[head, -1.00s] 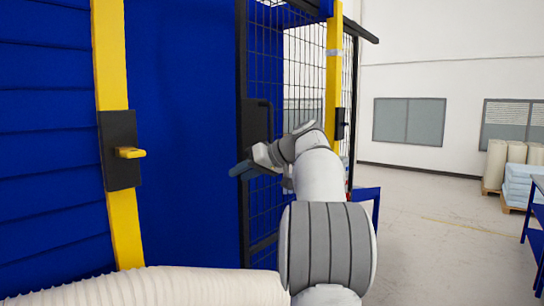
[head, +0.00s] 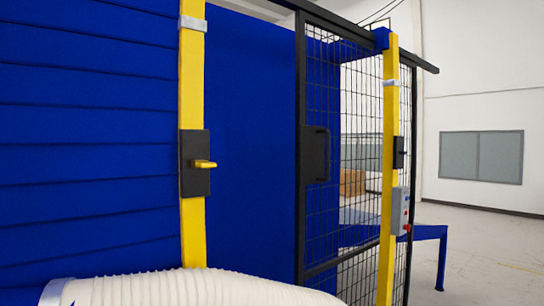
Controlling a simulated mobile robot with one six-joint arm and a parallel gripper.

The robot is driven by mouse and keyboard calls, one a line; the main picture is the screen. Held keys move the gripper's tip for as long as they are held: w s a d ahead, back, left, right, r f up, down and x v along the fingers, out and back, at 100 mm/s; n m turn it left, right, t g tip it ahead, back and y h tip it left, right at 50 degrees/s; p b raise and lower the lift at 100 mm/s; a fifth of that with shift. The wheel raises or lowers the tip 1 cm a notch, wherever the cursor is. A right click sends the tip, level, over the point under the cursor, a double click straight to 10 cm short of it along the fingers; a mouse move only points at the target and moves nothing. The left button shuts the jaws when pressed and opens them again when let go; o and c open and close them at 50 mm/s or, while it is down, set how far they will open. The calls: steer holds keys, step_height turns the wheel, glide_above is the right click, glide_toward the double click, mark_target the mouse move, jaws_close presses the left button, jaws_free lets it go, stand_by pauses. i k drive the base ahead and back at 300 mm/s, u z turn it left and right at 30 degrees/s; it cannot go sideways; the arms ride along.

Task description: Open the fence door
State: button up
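The fence door (head: 322,215) is a black-framed wire mesh panel right of centre in the head view. Its tall black handle (head: 316,154) is on its left edge. The door's left edge stands well apart from the left yellow post (head: 192,100), with a plain blue surface (head: 250,140) showing between them. That post carries a black lock plate with a yellow latch (head: 204,164). The door overlaps the right yellow post (head: 390,140) in the picture. My gripper is not in view, and nothing is seen touching the handle.
A cream ribbed hose (head: 190,290) crosses the bottom left. A grey control box with a red button (head: 399,212) is on the right post. A blue table (head: 430,233) stands behind it. Open floor (head: 490,260) lies at the right.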

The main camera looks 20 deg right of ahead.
mark_target(309, 141)
steer(key=z, duration=0.4)
steer(key=k, duration=1.05)
steer(key=z, duration=0.45)
steer(key=i, duration=1.95)
steer(key=z, duration=0.25)
